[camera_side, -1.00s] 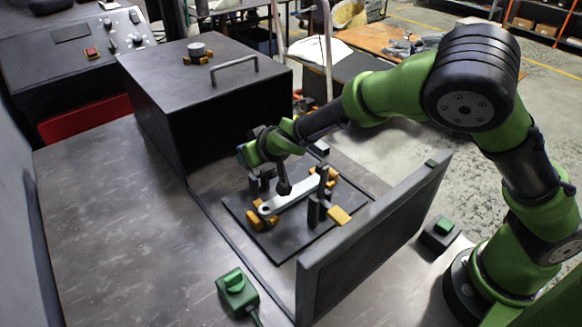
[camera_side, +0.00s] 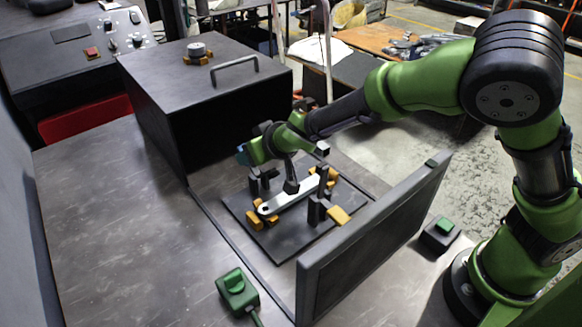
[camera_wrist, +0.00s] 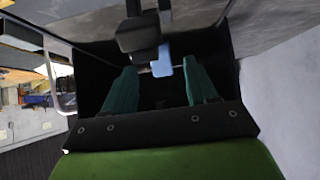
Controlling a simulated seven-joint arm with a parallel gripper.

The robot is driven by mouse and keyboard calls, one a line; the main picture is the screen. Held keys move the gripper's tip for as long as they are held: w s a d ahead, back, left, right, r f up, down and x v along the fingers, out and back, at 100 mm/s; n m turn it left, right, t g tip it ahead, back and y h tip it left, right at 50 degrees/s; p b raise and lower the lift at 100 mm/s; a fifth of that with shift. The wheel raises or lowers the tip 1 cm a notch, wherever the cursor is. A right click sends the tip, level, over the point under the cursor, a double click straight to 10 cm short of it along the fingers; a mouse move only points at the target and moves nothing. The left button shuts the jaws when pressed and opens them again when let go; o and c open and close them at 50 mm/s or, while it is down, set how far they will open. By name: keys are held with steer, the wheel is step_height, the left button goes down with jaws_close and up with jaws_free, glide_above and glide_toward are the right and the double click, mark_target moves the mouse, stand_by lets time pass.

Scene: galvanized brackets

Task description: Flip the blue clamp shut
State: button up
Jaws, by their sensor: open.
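In the wrist view my gripper (camera_wrist: 160,72) is open, with a teal finger on each side. A light blue piece (camera_wrist: 162,64), which looks like part of the blue clamp, shows between the fingertips beside a dark block (camera_wrist: 138,35). I cannot tell whether a finger touches it. A pale metal bracket (camera_side: 280,203) lies across orange supports on the dark fixture plate (camera_side: 285,244). A dark rod end stands at the bracket's middle.
A black box (camera_side: 225,115) with a handle stands behind the fixture. A dark upright panel (camera_side: 375,235) borders it on the right. Dark posts (camera_side: 314,210) rise beside the bracket. A green switch box (camera_side: 237,290) sits in front. The table at left is clear.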

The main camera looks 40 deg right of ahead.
step_height(320, 180, up, 7)
steer(key=shift+w+f, duration=0.1)
